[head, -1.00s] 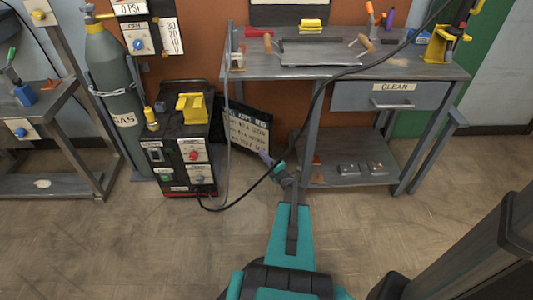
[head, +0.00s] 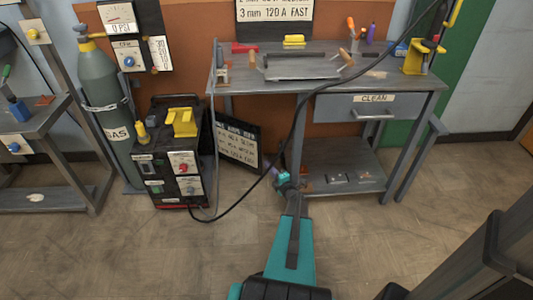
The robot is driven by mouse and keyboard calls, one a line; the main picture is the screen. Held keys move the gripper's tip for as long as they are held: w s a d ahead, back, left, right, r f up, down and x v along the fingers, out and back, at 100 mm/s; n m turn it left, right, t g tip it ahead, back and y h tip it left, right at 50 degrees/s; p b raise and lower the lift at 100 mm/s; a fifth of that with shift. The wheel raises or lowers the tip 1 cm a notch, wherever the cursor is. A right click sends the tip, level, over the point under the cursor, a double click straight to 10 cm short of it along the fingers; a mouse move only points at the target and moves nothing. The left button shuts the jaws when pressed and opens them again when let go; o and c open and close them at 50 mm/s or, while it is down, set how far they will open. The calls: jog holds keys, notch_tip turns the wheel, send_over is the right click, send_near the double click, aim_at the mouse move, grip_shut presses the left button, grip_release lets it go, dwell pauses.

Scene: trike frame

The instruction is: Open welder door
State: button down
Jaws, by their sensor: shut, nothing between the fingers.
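The welder (head: 170,165) is a black box with yellow parts on top and labelled knobs on its front. It stands on the floor at left. A dark panel with a white lettered chart (head: 238,147) stands out at an angle from the welder's right side, like a swung-open door. Its hinge is not clearly visible. My gripper (head: 276,173) is small in view, low and just right of the panel's lower right corner. It is shut and empty. It appears apart from the panel, though the gap is hard to judge.
A grey workbench (head: 440,82) with a drawer and lower shelf (head: 350,165) stands behind and right of my gripper. A black cable (head: 303,108) hangs across to the welder. A gas cylinder (head: 103,85) stands left of the welder. The floor in front (head: 120,250) is clear.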

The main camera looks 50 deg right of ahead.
jog(key=w+a+f+n+g+y, duration=0.15)
jog(key=w+a+n+y, duration=0.35)
jog(key=a, duration=0.6)
jog(key=w+a+f+n+g+y, duration=0.1)
jog(key=a+f+n+y, duration=0.15)
jog(key=a+n, duration=0.6)
jog(key=w+a+f+n+g+y, duration=0.15)
jog(key=w+a+n+y, duration=0.3)
jog(key=a, duration=0.85)
jog(key=s+a+f+n+g+y, duration=0.25)
jog(key=a+n, duration=0.55)
jog(key=a, duration=0.5)
jog(key=s+a+f+n+g, duration=0.3)
jog(key=s+a+n+g, duration=0.2)
jog(key=s+a+n, duration=0.25)
jog(key=s+a+f+n+g, duration=0.3)
jog(key=s+a+n+g, duration=0.1)
jog(key=s+a+n, duration=0.35)
jog(key=s+a+n+g+h, duration=0.1)
jog(key=s+n+g+h, duration=0.5)
jog(key=s+n, duration=0.9)
jog(key=n+h, duration=0.1)
jog(key=n, duration=0.1)
jog(key=shift+r+n, duration=0.35)
jog(key=shift+n, duration=0.05)
jog(key=shift+s+a+h, duration=0.1)
jog(key=shift+a+h, duration=0.05)
jog(key=shift+h, duration=0.1)
